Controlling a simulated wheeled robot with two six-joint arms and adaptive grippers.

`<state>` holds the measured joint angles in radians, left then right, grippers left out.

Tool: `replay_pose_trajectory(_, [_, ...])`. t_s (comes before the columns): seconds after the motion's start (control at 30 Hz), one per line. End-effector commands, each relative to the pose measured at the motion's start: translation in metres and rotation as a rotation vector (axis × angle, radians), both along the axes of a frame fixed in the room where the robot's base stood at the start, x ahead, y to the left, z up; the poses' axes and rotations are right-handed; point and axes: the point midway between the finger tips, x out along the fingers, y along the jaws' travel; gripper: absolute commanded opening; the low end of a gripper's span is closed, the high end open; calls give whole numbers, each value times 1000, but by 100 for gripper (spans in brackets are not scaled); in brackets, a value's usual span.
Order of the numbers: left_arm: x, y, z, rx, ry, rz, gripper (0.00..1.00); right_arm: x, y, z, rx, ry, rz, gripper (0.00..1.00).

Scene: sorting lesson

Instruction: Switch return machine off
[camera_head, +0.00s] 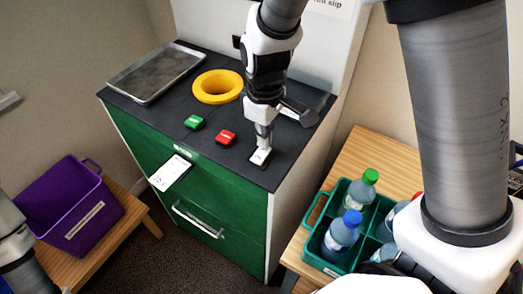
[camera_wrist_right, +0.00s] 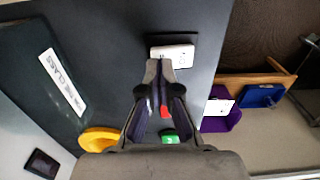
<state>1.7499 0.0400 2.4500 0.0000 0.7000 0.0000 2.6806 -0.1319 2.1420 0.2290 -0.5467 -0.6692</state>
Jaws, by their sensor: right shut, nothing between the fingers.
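The return machine (camera_head: 190,165) is a green cabinet with a dark top. On its top near the right front corner is a small white switch plate (camera_head: 261,157), also seen in the right wrist view (camera_wrist_right: 178,54). My right gripper (camera_head: 264,143) points down at the plate, fingers shut and empty. In the right wrist view its fingertips (camera_wrist_right: 159,70) overlap the plate's near left edge; I cannot tell whether they touch it or which way the switch is set. My left gripper is out of view; part of my left arm shows at the left edge.
The top also has a green button (camera_head: 194,122), a red button (camera_head: 226,138), a yellow ring (camera_head: 209,99) and a metal tray (camera_head: 155,73). A purple bin (camera_head: 85,210) stands left. A green crate (camera_head: 314,212) of bottles is at right.

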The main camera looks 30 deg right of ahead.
Motion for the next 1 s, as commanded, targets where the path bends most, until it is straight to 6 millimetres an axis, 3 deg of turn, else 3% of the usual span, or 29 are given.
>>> replay_pose_trajectory(1.0, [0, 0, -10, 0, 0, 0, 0, 0, 0, -16, 0, 0, 0, 0])
